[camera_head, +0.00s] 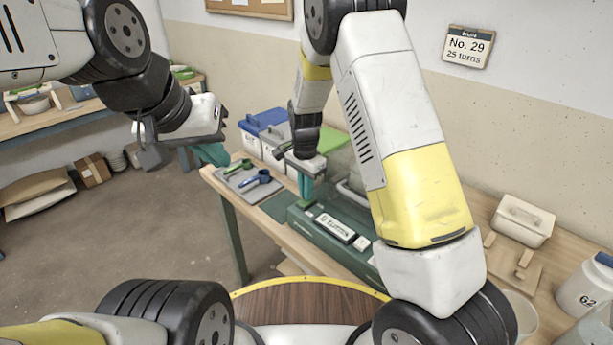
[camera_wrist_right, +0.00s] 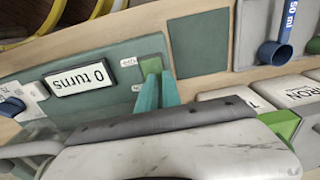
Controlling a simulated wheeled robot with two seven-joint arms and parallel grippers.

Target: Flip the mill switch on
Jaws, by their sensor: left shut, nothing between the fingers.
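The mill is a dark green box (camera_head: 300,221) on the bench, with a white display plate (camera_head: 336,228). In the right wrist view the plate (camera_wrist_right: 82,78) reads "0 turns". A bright green switch (camera_wrist_right: 151,45) sits on the mill's top, with two small white labels beside it. My right gripper (camera_head: 305,202) points down at the switch. Its teal fingertips (camera_wrist_right: 159,75) overlap the switch's lower part in the wrist view; I cannot tell whether they touch it or are fully closed. My left gripper (camera_head: 216,158) is shut and empty, held in the air left of the bench.
A grey tray with green and blue scoops (camera_head: 256,181) lies left of the mill. Lidded tubs (camera_head: 262,122) stand behind it. On the right are a white lidded box (camera_head: 522,220) and a jar marked 62 (camera_head: 583,290). Open floor lies left of the bench.

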